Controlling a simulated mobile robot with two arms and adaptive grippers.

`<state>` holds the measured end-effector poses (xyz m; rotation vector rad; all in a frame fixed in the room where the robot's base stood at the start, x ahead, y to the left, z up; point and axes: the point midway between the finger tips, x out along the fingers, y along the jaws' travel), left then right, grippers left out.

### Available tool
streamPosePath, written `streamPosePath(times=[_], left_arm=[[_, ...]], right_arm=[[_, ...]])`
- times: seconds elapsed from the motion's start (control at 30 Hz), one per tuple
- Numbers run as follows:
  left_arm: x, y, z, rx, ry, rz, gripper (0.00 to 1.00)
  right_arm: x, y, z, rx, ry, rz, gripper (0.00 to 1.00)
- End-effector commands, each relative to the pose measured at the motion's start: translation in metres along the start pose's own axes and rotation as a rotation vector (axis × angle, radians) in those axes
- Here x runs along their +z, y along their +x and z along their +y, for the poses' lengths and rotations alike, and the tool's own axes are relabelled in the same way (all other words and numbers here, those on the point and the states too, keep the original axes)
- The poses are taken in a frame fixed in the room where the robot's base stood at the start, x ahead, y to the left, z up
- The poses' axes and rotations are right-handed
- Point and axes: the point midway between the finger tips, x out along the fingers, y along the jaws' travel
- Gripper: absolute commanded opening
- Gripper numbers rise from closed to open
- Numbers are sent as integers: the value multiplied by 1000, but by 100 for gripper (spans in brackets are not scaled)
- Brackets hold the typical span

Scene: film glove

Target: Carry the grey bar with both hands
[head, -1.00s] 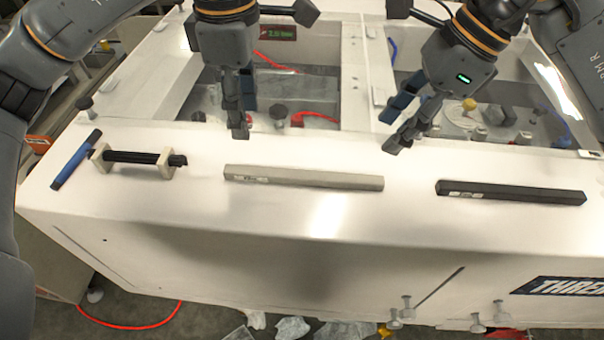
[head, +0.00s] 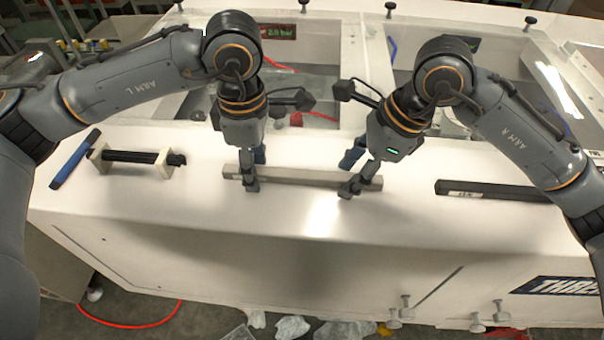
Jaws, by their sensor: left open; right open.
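The grey bar (head: 300,176) lies flat on the white top surface, long side running left to right. My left gripper (head: 254,170) is open, pointing down at the bar's left part, one finger on the near side and the other on the far side. My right gripper (head: 350,174) is open and tilted at the bar's right part, with its near finger in front of the bar and its far finger behind. The fingers hide parts of the bar. I cannot tell whether they touch it.
A black bar (head: 490,190) lies to the right, partly hidden by my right arm. A black rod in pale holders (head: 140,157) and a blue bar (head: 75,160) lie to the left. Open bays (head: 300,95) are behind. The surface's front edge is close.

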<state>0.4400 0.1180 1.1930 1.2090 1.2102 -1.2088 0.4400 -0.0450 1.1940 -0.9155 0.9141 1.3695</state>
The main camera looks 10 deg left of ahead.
Motion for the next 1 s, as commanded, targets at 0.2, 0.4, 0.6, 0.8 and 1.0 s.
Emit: streamPosePath(times=[0.2, 0.4, 0.6, 0.8, 1.0], left_arm=[[0, 0, 0, 0, -1, 0, 35], [0, 0, 0, 0, -1, 0, 0], [0, 0, 0, 0, -1, 0, 0], [0, -4, 0, 1, -1, -1, 0], [0, -19, 0, 1, -1, -1, 0]], right_arm=[[0, 0, 0, 0, 0, 0, 35], [0, 0, 0, 0, 0, 0, 0], [0, 0, 0, 0, 1, 0, 0], [1, -3, 0, -1, 1, 0, 0], [7, -17, 0, -1, 1, 0, 0]])
